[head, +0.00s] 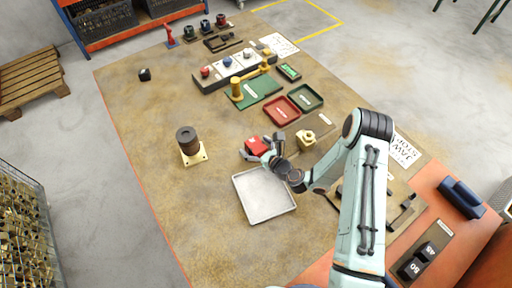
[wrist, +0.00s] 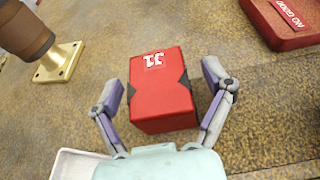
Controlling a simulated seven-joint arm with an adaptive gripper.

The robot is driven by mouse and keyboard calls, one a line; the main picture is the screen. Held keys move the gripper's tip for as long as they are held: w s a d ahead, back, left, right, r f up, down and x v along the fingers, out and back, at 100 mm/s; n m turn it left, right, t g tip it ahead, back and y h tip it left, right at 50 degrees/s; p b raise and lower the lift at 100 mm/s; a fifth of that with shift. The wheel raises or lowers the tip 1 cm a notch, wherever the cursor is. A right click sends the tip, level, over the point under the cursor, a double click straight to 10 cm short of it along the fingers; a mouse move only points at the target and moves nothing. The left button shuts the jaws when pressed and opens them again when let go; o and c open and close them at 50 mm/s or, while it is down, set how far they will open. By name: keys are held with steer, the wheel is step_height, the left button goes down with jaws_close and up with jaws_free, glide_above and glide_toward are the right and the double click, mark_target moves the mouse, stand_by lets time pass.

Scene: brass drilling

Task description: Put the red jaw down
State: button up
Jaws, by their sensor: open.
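The red jaw (head: 256,145) is a red block on the brown worktop, behind the pale tray. In the wrist view the red jaw (wrist: 160,95) shows a white "J1" mark and dark notches on its sides. It appears to rest on the worktop. My gripper (head: 259,151) is at the block. In the wrist view my gripper (wrist: 163,88) is open, with one finger on each side of the block and a visible gap on both sides. The block's underside is hidden.
The pale tray (head: 272,218) lies just in front of my gripper. A brown cylinder (head: 187,136) stands on a brass base to the left. A brass part (head: 306,138) sits to the right. Red (head: 281,118) and green (head: 318,103) trays lie behind.

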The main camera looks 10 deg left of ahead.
steer(key=c, duration=1.3)
